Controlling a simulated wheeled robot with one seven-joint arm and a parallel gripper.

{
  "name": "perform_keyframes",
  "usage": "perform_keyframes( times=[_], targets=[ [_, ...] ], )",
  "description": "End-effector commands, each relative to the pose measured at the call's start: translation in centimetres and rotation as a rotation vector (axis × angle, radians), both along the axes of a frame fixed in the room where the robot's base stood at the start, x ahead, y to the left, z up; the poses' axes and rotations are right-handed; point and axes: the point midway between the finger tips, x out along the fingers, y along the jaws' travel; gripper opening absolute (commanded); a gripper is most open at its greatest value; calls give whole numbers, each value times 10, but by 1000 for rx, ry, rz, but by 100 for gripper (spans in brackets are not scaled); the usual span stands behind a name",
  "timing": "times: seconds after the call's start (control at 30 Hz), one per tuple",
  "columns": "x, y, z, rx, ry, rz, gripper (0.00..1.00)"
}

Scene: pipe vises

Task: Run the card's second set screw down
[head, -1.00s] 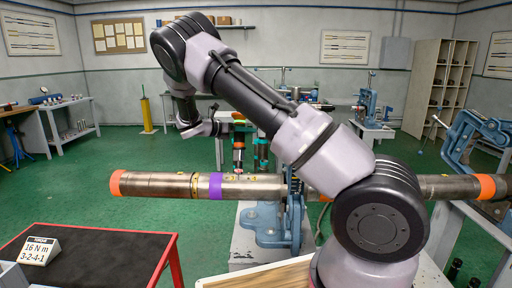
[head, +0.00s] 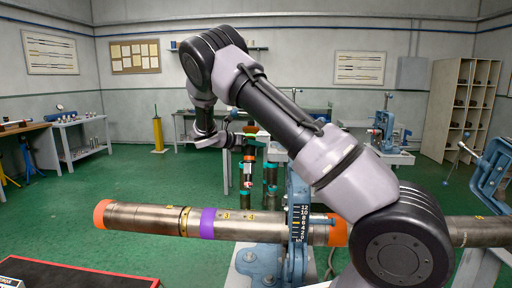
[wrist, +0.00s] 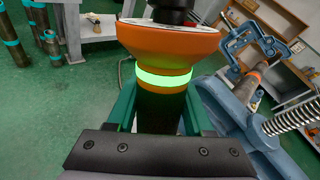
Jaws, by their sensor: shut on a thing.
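My gripper (wrist: 160,112) is shut on a power driver (wrist: 168,42) with an orange head, a lit green ring and a dark body. In the head view the driver (head: 249,152) hangs upright above and behind the steel pipe; its tip is hard to separate from the background. The pipe (head: 150,219) has orange ends, a purple band and small yellow marks (head: 238,216) right of that band. The set screws are too small to make out. Only a sliver of the card (head: 9,283) shows at the lower left edge; its text is cut off.
A blue vise (head: 297,225) with a number scale stands at the pipe's right part. A dark tray with a red rim (head: 110,272) is at the lower left. Dark pipes with teal bands (head: 270,185) stand behind.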

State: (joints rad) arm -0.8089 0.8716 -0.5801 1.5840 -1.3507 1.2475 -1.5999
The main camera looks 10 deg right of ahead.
Motion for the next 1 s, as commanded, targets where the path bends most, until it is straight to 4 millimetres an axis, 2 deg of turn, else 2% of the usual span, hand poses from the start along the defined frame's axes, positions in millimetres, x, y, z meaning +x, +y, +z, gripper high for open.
perform_keyframes(
  times=[0.53, 1.0],
  targets=[
    [-16, 6, -35, -2, -1, 1, 0],
    [-19, 6, -40, -1, -3, 0, 0]
  ],
)
